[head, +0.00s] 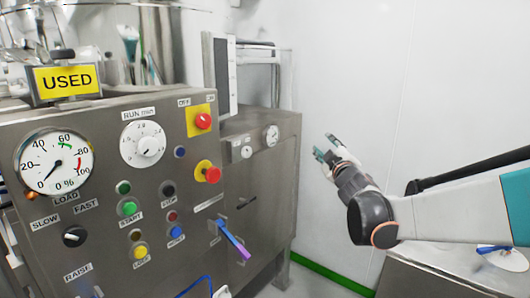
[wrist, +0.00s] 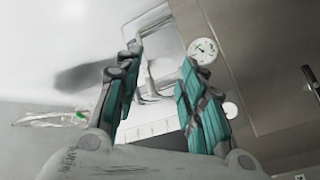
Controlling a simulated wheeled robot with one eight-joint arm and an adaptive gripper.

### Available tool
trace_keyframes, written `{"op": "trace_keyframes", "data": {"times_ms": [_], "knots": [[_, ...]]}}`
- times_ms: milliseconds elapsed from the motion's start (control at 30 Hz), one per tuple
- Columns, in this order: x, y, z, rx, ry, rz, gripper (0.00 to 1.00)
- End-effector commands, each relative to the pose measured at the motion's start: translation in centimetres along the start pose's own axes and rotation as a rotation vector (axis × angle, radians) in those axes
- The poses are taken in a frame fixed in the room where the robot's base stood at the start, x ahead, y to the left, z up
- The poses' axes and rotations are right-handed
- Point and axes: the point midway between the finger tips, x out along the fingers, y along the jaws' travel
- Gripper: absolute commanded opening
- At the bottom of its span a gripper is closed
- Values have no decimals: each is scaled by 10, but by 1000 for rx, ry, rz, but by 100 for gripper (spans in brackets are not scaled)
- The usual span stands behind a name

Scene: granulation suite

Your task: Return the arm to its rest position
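My gripper (head: 331,150) is raised in free air in the head view, in front of the white wall and to the right of the steel control cabinet (head: 90,205). My arm (head: 450,212) reaches in from the right edge. In the wrist view my gripper (wrist: 158,78) shows two teal-padded fingers standing well apart. Nothing is between the fingertips; only background shows there. The gripper touches nothing that I can see.
The cabinet carries a load gauge (head: 54,163), a run timer dial (head: 143,144), red buttons and a purple-blue lever (head: 234,240). A steel surface (head: 450,270) lies under my arm at lower right. The white wall (head: 350,75) stands behind.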

Motion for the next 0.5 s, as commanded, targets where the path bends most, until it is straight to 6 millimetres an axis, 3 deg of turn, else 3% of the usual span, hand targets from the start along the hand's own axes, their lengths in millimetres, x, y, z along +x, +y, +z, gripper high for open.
{"op": "trace_keyframes", "data": {"times_ms": [100,233,500], "knots": [[-39,18,8,97,-115,5,37],[-83,25,21,204,-242,-3,37],[-189,8,50,424,-502,-66,37]]}}
